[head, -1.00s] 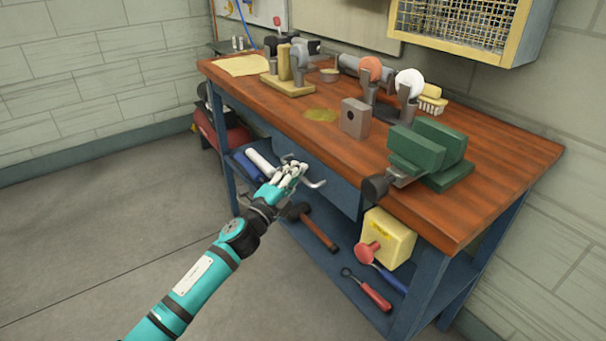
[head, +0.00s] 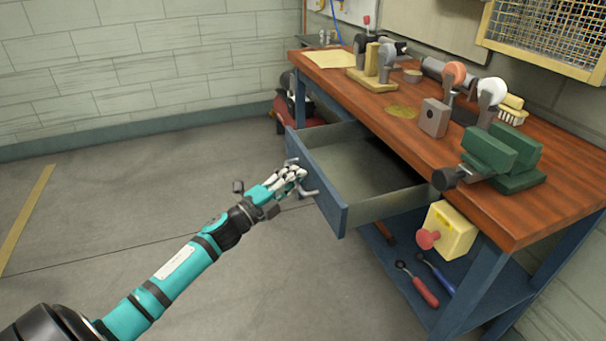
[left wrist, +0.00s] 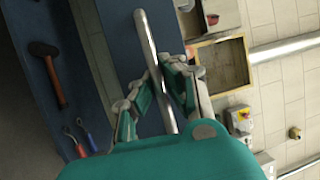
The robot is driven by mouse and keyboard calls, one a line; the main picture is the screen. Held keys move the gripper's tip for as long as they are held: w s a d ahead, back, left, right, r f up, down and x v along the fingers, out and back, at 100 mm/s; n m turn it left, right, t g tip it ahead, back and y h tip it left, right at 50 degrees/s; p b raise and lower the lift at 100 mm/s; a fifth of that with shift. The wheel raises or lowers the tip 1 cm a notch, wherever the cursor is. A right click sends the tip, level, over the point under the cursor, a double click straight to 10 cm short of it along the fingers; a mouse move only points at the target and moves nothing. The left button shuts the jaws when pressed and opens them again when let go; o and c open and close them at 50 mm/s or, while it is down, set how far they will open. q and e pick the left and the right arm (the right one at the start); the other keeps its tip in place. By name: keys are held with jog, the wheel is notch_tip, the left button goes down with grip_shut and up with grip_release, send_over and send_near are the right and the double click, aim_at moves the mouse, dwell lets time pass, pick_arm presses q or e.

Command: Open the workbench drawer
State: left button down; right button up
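The workbench (head: 460,190) has a brown wooden top and a blue frame. Its blue drawer (head: 325,185) stands pulled well out from under the top, and its grey inside looks empty. My left gripper (head: 295,176) is at the drawer's front, at the metal bar handle (head: 308,193). In the left wrist view the handle (left wrist: 149,50) runs between the two fingers of the left gripper (left wrist: 152,88). The fingers lie close on both sides of it; part of the grip is hidden by the hand. My right gripper is not in view.
A green vise (head: 503,155) and several tools stand on the benchtop. A red machine (head: 290,106) stands behind the bench's far end. The floor (head: 180,175) left of the drawer is clear.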

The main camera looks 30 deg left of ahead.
pick_arm(q)
jog(key=shift+d+f, duration=0.1)
jog(key=shift+f, duration=0.15)
jog(key=c, duration=1.4)
grip_release()
jog(key=shift+r, duration=0.15)
jog(key=v, duration=1.2)
